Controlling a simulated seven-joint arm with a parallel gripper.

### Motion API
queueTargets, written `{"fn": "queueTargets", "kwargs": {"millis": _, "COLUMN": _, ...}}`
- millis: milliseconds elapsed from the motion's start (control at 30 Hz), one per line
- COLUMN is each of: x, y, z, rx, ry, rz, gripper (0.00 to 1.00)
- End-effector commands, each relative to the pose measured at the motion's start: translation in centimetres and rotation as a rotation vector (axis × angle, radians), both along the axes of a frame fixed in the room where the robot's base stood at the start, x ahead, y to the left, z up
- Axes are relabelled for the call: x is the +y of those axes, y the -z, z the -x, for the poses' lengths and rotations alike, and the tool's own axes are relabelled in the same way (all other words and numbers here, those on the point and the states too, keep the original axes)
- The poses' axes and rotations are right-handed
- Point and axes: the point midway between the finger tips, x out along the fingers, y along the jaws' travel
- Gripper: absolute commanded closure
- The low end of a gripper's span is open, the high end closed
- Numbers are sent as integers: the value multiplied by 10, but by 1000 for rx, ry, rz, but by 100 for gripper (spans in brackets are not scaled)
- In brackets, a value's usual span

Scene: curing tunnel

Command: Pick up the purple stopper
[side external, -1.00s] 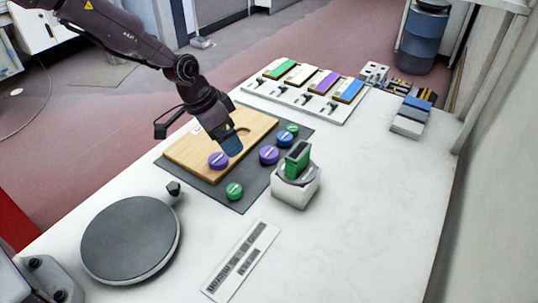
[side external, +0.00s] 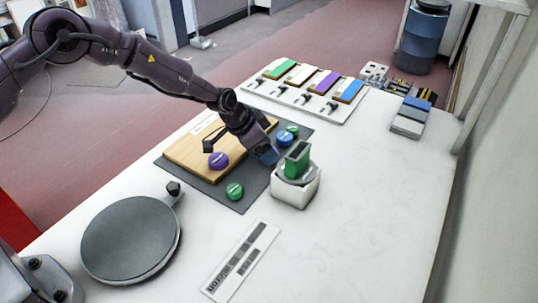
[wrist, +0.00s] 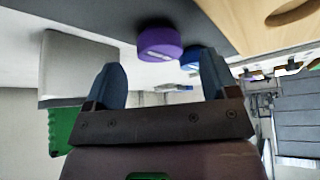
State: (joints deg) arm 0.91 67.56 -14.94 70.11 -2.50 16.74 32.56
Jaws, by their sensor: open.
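One purple stopper (wrist: 160,42) lies on the dark mat. In the wrist view it is just beyond and between my fingertips, apart from them. In the side view my gripper (side external: 267,156) hides it. My gripper has blue fingertips and is open and empty in the wrist view (wrist: 162,80). A second purple stopper (side external: 218,160) sits on the wooden board (side external: 190,148). A blue stopper (side external: 285,138) lies on the mat behind my gripper and also shows in the wrist view (wrist: 190,60). Green stoppers lie at the mat's far end (side external: 292,130) and near end (side external: 235,191).
A white block (side external: 296,192) holding a green piece (side external: 298,157) stands close to the right of my gripper. A grey disc (side external: 130,238) is at the front left. A rack (side external: 305,98) of coloured blocks is at the back.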

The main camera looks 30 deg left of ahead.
Motion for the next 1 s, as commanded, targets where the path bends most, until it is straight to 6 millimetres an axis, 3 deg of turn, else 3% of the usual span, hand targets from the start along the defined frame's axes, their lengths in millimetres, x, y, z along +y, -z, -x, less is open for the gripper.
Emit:
{"fn": "queueTargets", "kwargs": {"millis": 200, "x": -7, "y": 22, "z": -10, "rx": 0, "ry": 0, "rz": 0, "gripper": 20}}
{"fn": "queueTargets", "kwargs": {"millis": 467, "x": -7, "y": 23, "z": -11, "rx": -1, "ry": -1, "rz": 1, "gripper": 20}}
{"fn": "queueTargets", "kwargs": {"millis": 700, "x": -7, "y": 23, "z": -11, "rx": 0, "ry": -1, "rz": 0, "gripper": 73}}
{"fn": "queueTargets", "kwargs": {"millis": 1000, "x": -7, "y": 22, "z": -11, "rx": -1, "ry": -1, "rz": 1, "gripper": 74}}
